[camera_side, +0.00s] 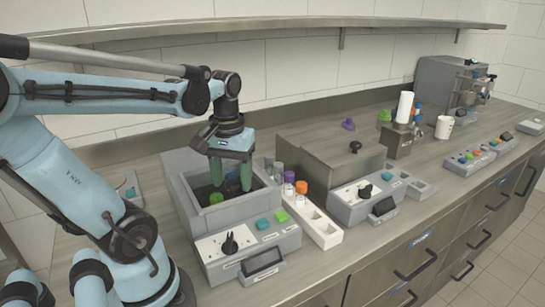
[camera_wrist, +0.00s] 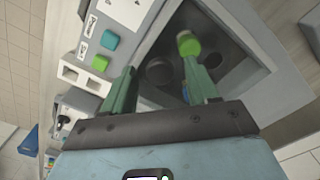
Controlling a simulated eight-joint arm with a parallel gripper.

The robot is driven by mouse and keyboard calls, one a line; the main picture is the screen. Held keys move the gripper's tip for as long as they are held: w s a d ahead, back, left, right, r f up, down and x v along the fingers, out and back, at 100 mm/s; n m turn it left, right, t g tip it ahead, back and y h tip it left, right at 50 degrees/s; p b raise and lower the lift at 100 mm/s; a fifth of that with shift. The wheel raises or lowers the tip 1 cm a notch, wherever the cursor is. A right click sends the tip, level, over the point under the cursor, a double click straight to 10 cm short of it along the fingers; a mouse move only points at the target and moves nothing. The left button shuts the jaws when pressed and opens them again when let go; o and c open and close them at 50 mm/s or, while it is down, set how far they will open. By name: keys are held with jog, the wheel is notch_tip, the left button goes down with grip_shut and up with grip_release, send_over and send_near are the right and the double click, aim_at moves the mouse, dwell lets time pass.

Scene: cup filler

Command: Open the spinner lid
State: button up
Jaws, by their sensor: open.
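The grey machine (camera_side: 278,243), likely the spinner, stands in front of my arm, with a dark open well in its top. A pale grey panel (camera_side: 180,160) stands at the back left of the well; I cannot tell for sure whether it is the lid. My gripper (camera_side: 231,186) points down over the well, its two green fingers apart with nothing between them. The wrist view shows the open fingers (camera_wrist: 160,66) above the dark well with round holes. A green-capped tube (camera_side: 215,198) sits in the well, close by one finger in the wrist view (camera_wrist: 188,44).
A white rack (camera_side: 325,235) with capped tubes stands right of the machine. A metal-walled unit (camera_side: 320,170) with a grey control panel (camera_side: 348,205) is beyond it. A paper roll (camera_side: 404,107) and white cup (camera_side: 444,127) stand farther right. A shelf (camera_side: 300,22) runs above.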

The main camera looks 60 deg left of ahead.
grip_shut()
jog(key=a, duration=1.4)
jog(key=shift+a, duration=0.25)
grip_release()
jog(key=shift+r, duration=0.15)
notch_tip(320, 180, up, 12)
dwell(0.5)
jog(key=shift+d, duration=0.1)
